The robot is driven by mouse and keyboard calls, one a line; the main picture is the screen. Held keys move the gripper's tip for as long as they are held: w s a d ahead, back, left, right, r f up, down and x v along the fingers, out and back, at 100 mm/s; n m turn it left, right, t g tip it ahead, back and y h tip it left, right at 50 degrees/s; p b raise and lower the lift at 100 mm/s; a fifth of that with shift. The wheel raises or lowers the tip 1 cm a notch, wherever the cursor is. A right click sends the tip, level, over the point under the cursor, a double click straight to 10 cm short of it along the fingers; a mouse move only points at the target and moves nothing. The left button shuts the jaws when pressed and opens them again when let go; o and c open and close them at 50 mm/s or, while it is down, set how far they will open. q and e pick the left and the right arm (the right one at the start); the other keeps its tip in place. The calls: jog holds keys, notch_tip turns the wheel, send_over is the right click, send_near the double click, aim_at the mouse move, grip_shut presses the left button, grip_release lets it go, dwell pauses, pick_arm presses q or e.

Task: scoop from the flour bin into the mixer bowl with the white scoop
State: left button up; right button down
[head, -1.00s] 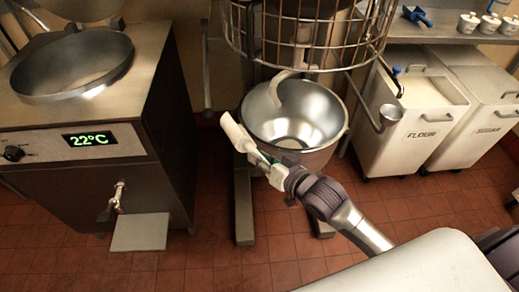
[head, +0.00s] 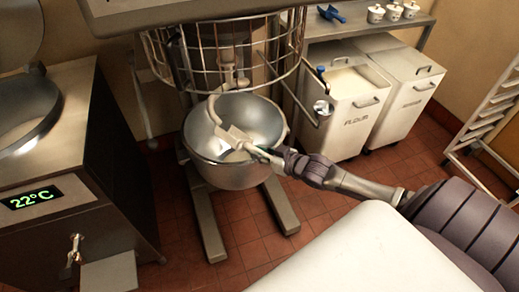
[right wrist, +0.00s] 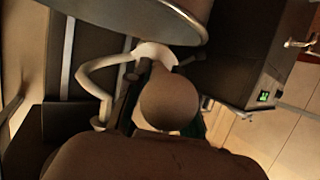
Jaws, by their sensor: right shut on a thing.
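The white scoop (head: 222,126) is in my right gripper (head: 258,152), which is shut on its handle. In the head view the scoop lies across the opening of the steel mixer bowl (head: 215,172); whether it is inside the rim or above it I cannot tell. Whether flour is in the scoop or bowl is unclear. The flour bin (head: 338,128), white and labelled FLOUR, stands open to the right with pale flour (head: 350,80) inside. In the right wrist view a white part, probably the scoop (right wrist: 155,52), shows near a grey curved rim. My left gripper is out of view.
The mixer's wire guard (head: 215,62) and hook hang close above the bowl. A sugar bin (head: 405,98) stands beside the flour bin. A shelf behind holds a blue scoop (head: 332,13) and several white pots. A steel unit with a 22°C display (head: 32,197) is at left.

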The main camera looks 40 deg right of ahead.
jog(key=s+a+r+n+h, duration=0.1)
jog(key=s+a+n, duration=0.1)
jog(key=s, duration=0.5)
jog(key=s+a+r+n+h, duration=0.1)
jog(key=s+a+n+h, duration=0.1)
jog(key=s, duration=0.5)
jog(key=shift+a+r+n+t+p, duration=0.25)
jog(key=shift+n+t+p, duration=0.05)
jog(key=shift+n+t, duration=0.1)
jog(key=shift+a, duration=0.1)
